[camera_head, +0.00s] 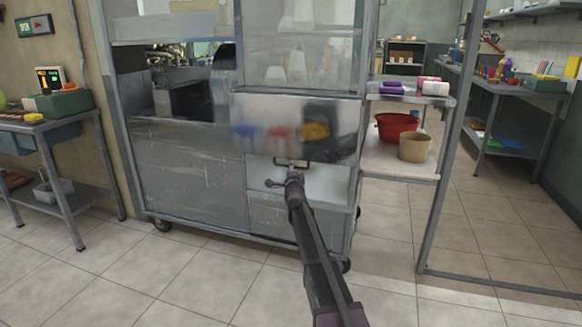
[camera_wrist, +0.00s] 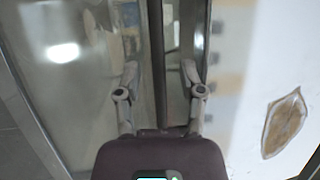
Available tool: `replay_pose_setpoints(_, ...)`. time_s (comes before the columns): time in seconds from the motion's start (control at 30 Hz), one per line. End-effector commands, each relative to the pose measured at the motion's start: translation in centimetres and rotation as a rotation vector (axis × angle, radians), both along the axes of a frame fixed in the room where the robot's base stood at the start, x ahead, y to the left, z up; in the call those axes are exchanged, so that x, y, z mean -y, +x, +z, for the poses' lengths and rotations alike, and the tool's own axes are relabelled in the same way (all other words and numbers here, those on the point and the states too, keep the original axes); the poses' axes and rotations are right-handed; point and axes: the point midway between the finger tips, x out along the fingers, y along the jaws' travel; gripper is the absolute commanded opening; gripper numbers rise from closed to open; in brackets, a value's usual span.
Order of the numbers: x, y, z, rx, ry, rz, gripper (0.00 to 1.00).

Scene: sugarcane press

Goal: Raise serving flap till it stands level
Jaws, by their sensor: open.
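The serving flap (camera_head: 285,112) is a shiny metal panel on the front of the cart, below the glass window. It looks to hang down, steeply sloped or upright; its exact angle is hard to tell. A dark handle (camera_head: 293,162) sits at its lower edge. My gripper (camera_head: 287,178) is at or just below this handle in the head view. In the wrist view my gripper (camera_wrist: 160,76) is open, with one finger on each side of a dark bar (camera_wrist: 156,45), likely the handle or edge. I cannot tell whether the fingers touch it.
The metal cart (camera_head: 185,170) stands on castors, with a side shelf holding a red basin (camera_head: 397,127) and tan bucket (camera_head: 415,147) at right. A table (camera_head: 60,127) stands at left. A metal post (camera_head: 452,130) rises at right. The tiled floor in front is clear.

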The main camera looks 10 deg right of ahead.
Motion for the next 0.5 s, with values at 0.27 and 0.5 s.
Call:
replay_pose_setpoints(0.27, 0.17, 1.00, 0.17, 0.000, 0.001, 0.000, 0.51)
replay_pose_setpoints(0.5, 0.17, 0.96, 0.16, 0.000, 0.001, 0.000, 0.48)
